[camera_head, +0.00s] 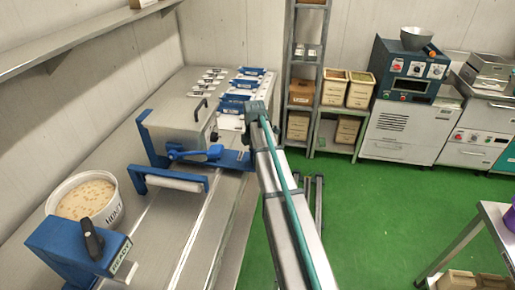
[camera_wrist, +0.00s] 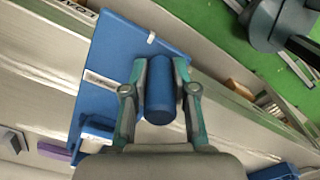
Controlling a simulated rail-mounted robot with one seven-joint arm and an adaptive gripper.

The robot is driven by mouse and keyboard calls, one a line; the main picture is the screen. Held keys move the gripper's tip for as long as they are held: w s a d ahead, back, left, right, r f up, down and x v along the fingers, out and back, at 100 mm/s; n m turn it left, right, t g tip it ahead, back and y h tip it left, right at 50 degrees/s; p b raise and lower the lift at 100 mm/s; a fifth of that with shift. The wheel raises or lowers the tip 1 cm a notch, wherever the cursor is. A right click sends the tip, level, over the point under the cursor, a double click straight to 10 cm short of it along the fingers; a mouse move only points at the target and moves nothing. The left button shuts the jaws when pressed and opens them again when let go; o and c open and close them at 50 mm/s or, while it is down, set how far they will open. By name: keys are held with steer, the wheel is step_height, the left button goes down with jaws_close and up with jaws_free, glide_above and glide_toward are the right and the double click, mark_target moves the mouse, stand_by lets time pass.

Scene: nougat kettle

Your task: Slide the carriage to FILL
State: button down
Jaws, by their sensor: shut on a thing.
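The carriage seems to be the steel box (camera_head: 178,130) on a blue frame, standing across the rails of the steel bench in the head view. Its blue plate (camera_head: 235,160) reaches right toward my arm. In the wrist view, my gripper (camera_wrist: 160,75) has its two teal fingers shut on an upright blue cylindrical handle (camera_wrist: 160,100). The handle stands on or beside a flat blue plate (camera_wrist: 115,60) with a pale label strip. In the head view my arm hides the fingers and handle. A partly cut-off label (camera_wrist: 76,8) is at the wrist view's top left; no FILL mark is readable.
A white tub of speckled mix (camera_head: 112,212) and a blue block with a black lever (camera_head: 75,250) stand at the near left. A white roller (camera_head: 175,182) lies before the box. Blue and white pieces (camera_head: 235,95) occupy the bench's far end. Green floor is open at right.

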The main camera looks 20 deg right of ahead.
steer(key=s+a, duration=0.1)
steer(key=s, duration=0.1)
steer(key=s+a, duration=0.3)
steer(key=s, duration=0.1)
steer(key=shift+s+a, duration=0.35)
steer(key=shift+a, duration=0.05)
steer(key=c, duration=0.9)
jaws_free()
step_height(320, 180, up, 12)
steer(key=shift+r, duration=0.1)
